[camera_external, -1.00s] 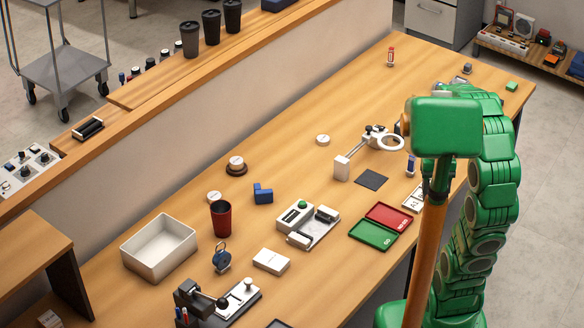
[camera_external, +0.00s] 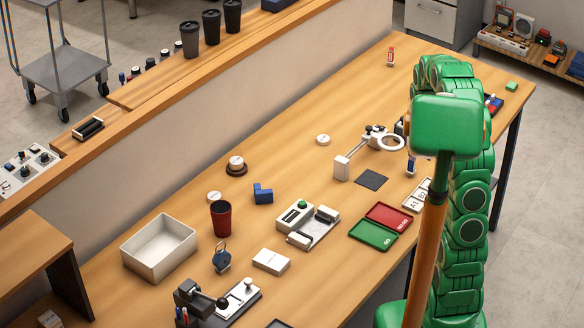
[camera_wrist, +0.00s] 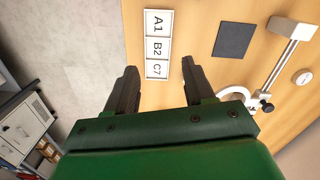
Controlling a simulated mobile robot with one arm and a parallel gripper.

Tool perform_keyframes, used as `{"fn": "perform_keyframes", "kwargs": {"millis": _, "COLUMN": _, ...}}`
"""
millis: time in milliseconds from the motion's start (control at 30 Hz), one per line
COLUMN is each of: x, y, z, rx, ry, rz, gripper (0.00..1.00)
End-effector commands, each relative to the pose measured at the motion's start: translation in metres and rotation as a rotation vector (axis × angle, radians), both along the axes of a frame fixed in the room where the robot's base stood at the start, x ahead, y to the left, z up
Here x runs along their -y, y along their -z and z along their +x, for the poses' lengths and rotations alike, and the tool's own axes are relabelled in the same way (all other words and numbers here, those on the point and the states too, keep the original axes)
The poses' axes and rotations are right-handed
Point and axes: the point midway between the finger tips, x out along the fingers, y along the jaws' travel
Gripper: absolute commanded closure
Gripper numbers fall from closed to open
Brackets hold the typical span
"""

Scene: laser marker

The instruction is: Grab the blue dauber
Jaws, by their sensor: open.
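A small upright bottle with a blue body (camera_external: 411,165), apparently the blue dauber, stands on the table just left of my green arm in the external view. It is between the magnifier stand and the label card. I cannot make it out in the wrist view, where my gripper body covers the lower part. My gripper (camera_wrist: 159,88) is open, its two dark fingers wide apart with nothing between them but table and the end of the label card (camera_wrist: 158,45).
The magnifier stand (camera_external: 343,167) and dark square mat (camera_external: 371,180) are left of the bottle. The red and green trays (camera_external: 373,236) lie nearer the front. A red-capped bottle (camera_external: 390,57) stands at the far end. Bare tabletop lies beyond the magnifier.

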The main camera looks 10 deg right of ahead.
Motion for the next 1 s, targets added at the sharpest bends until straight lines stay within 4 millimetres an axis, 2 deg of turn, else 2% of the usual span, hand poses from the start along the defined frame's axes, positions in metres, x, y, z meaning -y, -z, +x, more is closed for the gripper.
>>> {"fn": "perform_keyframes", "kwargs": {"millis": 33, "x": 0.002, "y": 0.006, "z": 0.013, "rx": 0.004, "ry": 0.017, "rz": -0.001, "gripper": 0.47}}
{"fn": "perform_keyframes", "kwargs": {"millis": 300, "x": 0.014, "y": 0.034, "z": 0.072, "rx": 0.024, "ry": 0.121, "rz": -0.005, "gripper": 0.47}}
{"fn": "perform_keyframes", "kwargs": {"millis": 500, "x": 0.022, "y": 0.056, "z": 0.108, "rx": 0.038, "ry": 0.187, "rz": -0.007, "gripper": 0.47}}
{"fn": "perform_keyframes", "kwargs": {"millis": 700, "x": 0.026, "y": 0.067, "z": 0.125, "rx": 0.044, "ry": 0.221, "rz": -0.007, "gripper": 0.47}}
{"fn": "perform_keyframes", "kwargs": {"millis": 1000, "x": 0.027, "y": 0.088, "z": 0.128, "rx": 0.045, "ry": 0.227, "rz": -0.007, "gripper": 0.47}}
